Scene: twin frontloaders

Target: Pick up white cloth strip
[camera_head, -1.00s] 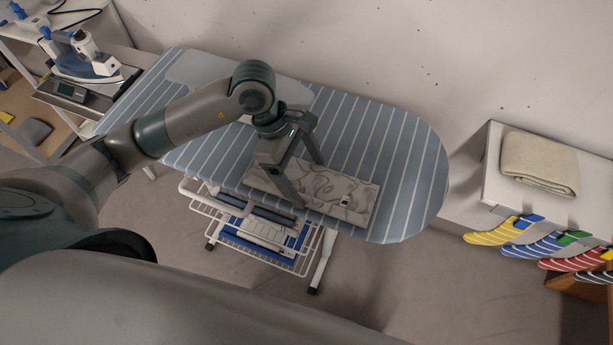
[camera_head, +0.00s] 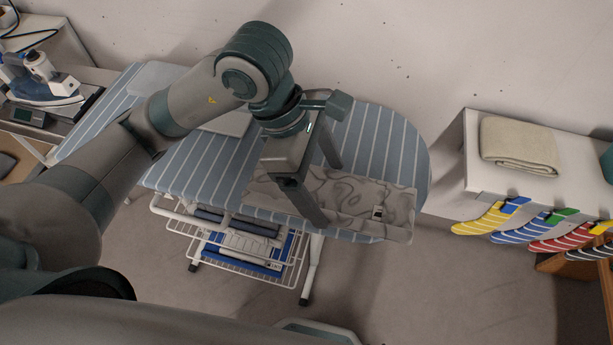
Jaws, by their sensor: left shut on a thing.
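The white cloth strip (camera_head: 375,205) is a flat whitish strip with grey swirling lines and a small dark and white mark near its right end. It lies across the front part of the striped ironing board (camera_head: 395,150) in the view, and its right end reaches past the board's front edge. It seems raised off the board, though the gap is hard to judge. My left gripper (camera_head: 318,182) is over the strip with one finger on each long side, shut on it. The strip's middle is partly hidden by the fingers. My right gripper is not in view.
A wire rack (camera_head: 235,250) hangs under the board. A white shelf (camera_head: 475,165) at right holds a folded beige cloth (camera_head: 520,145), with several striped coloured pieces (camera_head: 485,220) along its front. An iron (camera_head: 48,80) stands at upper left. A wall is behind.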

